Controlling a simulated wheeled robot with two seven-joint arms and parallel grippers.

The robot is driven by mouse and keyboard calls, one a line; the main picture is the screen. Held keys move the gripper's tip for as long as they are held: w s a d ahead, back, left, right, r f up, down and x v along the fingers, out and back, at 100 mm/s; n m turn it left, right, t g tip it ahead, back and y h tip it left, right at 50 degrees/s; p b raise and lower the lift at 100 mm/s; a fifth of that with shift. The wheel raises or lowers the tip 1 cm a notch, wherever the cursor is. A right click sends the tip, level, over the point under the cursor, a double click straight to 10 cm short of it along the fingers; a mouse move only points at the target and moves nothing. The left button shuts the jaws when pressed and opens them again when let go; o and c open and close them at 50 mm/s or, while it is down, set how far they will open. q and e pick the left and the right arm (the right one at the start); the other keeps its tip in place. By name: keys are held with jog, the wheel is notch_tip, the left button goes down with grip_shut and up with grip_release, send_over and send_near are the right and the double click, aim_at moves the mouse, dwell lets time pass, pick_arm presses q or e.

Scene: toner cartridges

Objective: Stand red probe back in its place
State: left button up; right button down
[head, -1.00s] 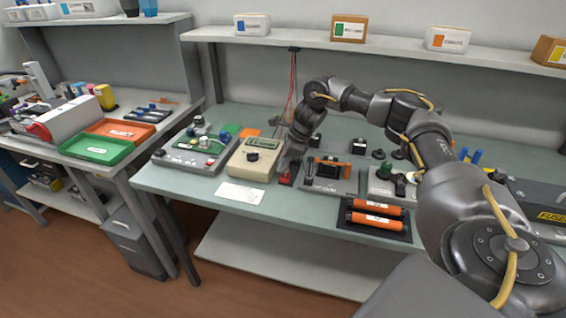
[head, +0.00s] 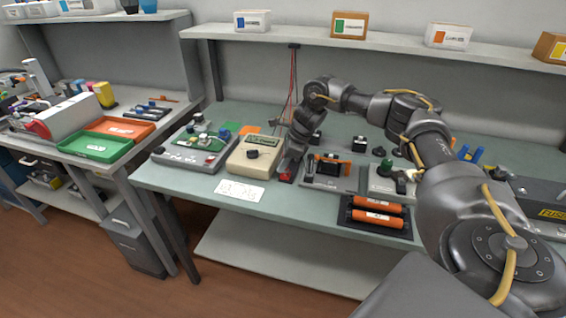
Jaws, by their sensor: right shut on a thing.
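My right gripper (head: 288,168) points down at the workbench, just right of the beige meter (head: 255,154). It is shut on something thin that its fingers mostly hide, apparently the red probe. A small red piece (head: 286,178) shows at the fingertips; I cannot tell whether it is the probe or its holder. Red leads (head: 294,75) hang from a hook under the shelf and run down behind my right wrist. My left gripper is not in view.
A grey device with an orange-edged part (head: 328,169) stands close right of the gripper. Orange rollers (head: 378,212) lie in a black tray in front. A white card (head: 240,193) lies before the meter. A grey control box (head: 190,150) is at left.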

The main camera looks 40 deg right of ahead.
jog(key=shift+f, duration=0.1)
jog(key=c, duration=1.2)
grip_release()
jog(key=v, duration=1.1)
jog(key=shift+b, duration=0.3)
jog(key=shift+f, duration=0.1)
